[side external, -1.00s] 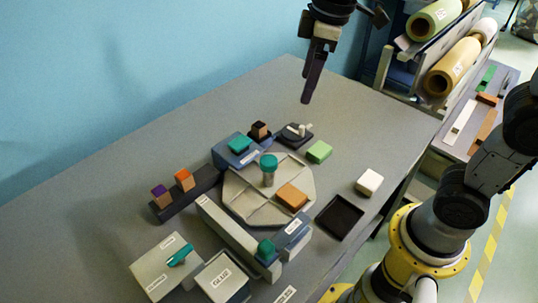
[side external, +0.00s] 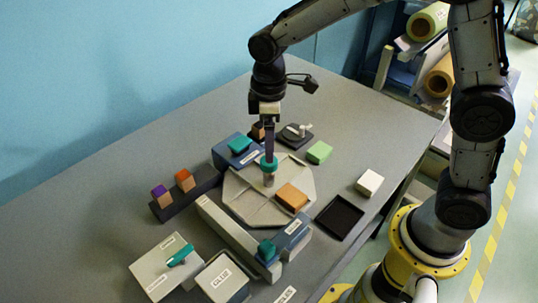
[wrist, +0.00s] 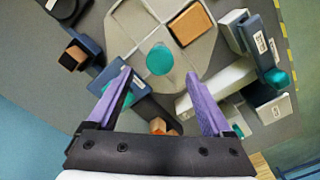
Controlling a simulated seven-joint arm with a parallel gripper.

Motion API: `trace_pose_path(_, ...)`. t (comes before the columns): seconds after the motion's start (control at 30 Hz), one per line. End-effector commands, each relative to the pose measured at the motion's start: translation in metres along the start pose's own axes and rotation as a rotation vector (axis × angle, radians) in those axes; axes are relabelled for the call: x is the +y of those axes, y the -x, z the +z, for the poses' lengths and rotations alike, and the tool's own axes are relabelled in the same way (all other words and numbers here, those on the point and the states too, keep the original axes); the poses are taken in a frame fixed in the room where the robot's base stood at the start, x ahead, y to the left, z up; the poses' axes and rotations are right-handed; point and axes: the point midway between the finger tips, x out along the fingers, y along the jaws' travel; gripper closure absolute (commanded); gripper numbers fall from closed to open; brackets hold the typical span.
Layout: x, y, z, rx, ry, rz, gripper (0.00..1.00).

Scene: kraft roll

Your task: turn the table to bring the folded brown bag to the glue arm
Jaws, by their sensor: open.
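A blue station (side external: 235,151) is behind left, a dark rack with coloured blocks (side external: 185,193) at left. A green block (side external: 319,152), a white block (side external: 369,183) and a black tray (side external: 339,217) lie right.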

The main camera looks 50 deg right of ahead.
Motion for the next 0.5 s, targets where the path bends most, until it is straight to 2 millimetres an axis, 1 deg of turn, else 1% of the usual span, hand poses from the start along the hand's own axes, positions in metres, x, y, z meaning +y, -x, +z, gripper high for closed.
trace_pose_path(0.03, 0.000, -0.011, 0.001, -0.005, 0.000, -0.003, 0.16)
trace_pose_path(0.2, 0.000, -0.036, 0.000, -0.002, 0.000, -0.001, 0.16)
trace_pose_path(0.33, 0.000, -0.048, 0.000, -0.002, 0.000, -0.001, 0.16)
trace_pose_path(0.5, 0.000, -0.053, 0.000, 0.000, 0.000, 0.000, 0.16)
